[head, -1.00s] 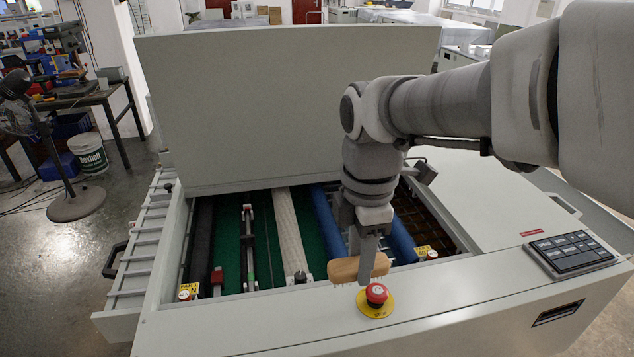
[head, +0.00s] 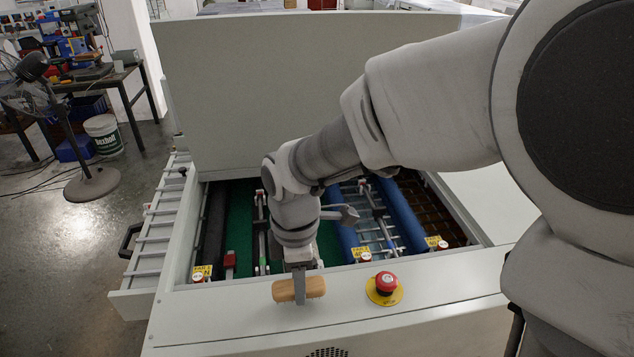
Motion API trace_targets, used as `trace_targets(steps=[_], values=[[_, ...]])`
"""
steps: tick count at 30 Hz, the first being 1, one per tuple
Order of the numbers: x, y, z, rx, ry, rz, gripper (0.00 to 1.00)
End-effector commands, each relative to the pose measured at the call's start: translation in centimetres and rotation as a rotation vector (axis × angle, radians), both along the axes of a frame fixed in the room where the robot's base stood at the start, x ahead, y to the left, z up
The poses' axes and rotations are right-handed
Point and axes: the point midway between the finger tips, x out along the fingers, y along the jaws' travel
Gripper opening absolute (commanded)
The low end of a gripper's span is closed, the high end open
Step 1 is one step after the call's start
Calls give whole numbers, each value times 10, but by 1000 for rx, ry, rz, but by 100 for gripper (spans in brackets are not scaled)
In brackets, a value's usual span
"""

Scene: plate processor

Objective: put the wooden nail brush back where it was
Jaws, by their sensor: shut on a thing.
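The wooden nail brush (head: 284,291) is a small tan block in the head view. My gripper (head: 300,296) points down and is shut on it, with a finger across its near side. The brush is over the white front ledge (head: 220,318) of the plate processor, left of the red emergency button. I cannot tell whether its underside touches the ledge or hangs just above it.
The red emergency button (head: 386,282) on its yellow disc stands on the ledge right of the brush. Behind the ledge is the open bay with blue rollers (head: 403,217). The raised lid (head: 210,100) stands behind. The ledge is clear to the left.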

Motion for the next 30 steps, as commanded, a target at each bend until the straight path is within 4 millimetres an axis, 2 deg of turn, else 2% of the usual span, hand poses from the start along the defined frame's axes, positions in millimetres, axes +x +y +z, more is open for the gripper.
trace_targets(steps=[3, 15, 16, 20, 30], values=[[0, 0, -10, 0, 0, 1, 0], [0, 0, -16, 0, -1, 1, 0], [0, 0, -15, 0, -2, 1, 49], [0, 0, -15, 0, -1, 1, 73], [0, 0, -12, 0, -2, 1, 74]])
